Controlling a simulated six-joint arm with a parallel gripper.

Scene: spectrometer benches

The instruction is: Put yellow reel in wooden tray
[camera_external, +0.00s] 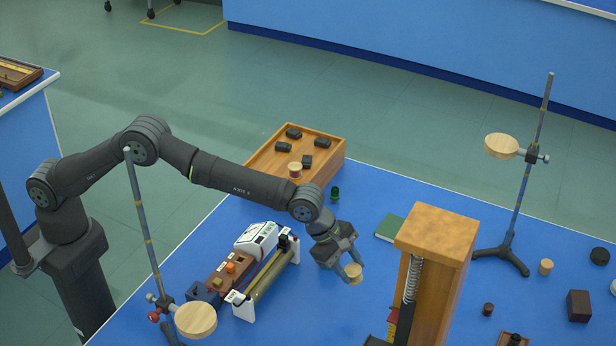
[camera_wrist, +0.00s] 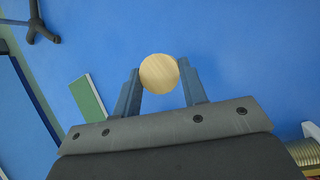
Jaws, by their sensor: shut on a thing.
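A small reel with a pale wood end and yellowish side (camera_external: 354,275) is held between the fingers of my gripper (camera_external: 349,268). In the wrist view the round wood end of the reel (camera_wrist: 159,72) shows between the two fingertips of my gripper (camera_wrist: 160,84). I cannot tell exactly how high it is over the blue bench. The wooden tray (camera_external: 330,168) stands at the back edge of the bench, up and left of my gripper. It holds several black blocks and a reel with a reddish middle (camera_external: 295,170).
A white and brown instrument (camera_external: 255,238) lies left of my gripper. A tall wooden block with a spring (camera_external: 437,240) stands close on the right. A green book (camera_external: 388,228) and small dark green piece (camera_external: 335,193) lie behind. Stands rise at left (camera_external: 145,220) and right (camera_external: 527,170).

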